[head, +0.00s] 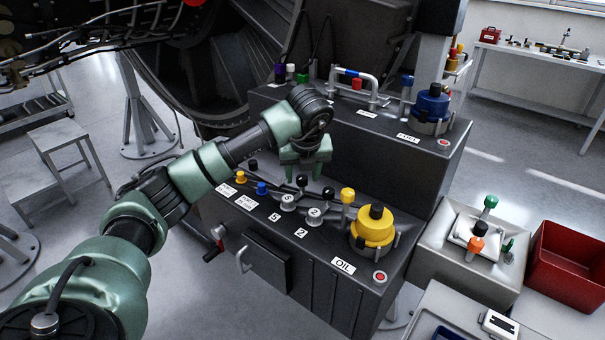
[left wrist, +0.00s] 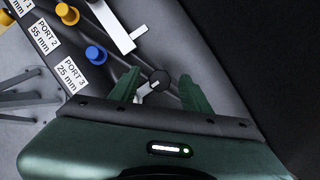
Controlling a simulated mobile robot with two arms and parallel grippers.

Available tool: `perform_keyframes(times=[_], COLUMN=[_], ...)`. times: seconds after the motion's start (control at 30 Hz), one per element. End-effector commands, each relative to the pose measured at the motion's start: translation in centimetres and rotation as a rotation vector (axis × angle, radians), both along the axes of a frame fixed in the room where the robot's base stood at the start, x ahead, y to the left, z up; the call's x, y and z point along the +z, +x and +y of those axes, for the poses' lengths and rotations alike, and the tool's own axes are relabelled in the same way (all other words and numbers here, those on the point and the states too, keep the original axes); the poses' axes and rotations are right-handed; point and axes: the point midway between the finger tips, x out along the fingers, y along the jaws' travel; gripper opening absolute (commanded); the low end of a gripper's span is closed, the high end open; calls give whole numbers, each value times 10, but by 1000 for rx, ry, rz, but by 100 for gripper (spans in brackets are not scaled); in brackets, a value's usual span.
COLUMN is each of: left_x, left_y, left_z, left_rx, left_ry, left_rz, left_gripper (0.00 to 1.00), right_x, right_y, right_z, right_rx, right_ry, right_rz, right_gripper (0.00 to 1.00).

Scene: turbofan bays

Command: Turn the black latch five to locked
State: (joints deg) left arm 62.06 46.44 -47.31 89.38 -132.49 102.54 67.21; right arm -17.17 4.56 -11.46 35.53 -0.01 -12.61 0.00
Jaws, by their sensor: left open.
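The black latch five has a round pale hub (head: 288,202) beside the "5" label (head: 275,217) on the dark console. Its lever ends in a black ball knob (head: 302,180). My left gripper (head: 306,174) is open, fingers pointing down, just above this knob. My right gripper is not in view.
Blue (head: 262,188) and yellow (head: 240,176) port knobs lie left of the latches. A yellow-capped oil filler (head: 374,228) and yellow handle (head: 347,195) stand right. The console's upper step (head: 350,120) rises behind. A red bin (head: 568,265) stands at far right.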

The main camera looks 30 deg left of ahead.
Motion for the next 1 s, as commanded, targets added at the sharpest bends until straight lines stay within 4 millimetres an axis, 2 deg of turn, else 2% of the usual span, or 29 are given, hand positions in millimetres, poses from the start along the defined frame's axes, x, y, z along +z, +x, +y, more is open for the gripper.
perform_keyframes(times=[0.5,1.0], left_x=[66,71], left_y=[-19,-22], left_z=[-18,-19], left_rx=[-1,1], left_ry=[0,0], left_rz=[-6,-2], left_gripper=[47,47], right_x=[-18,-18], right_y=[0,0], right_z=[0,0], right_rx=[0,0], right_ry=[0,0], right_rz=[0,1], right_gripper=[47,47])
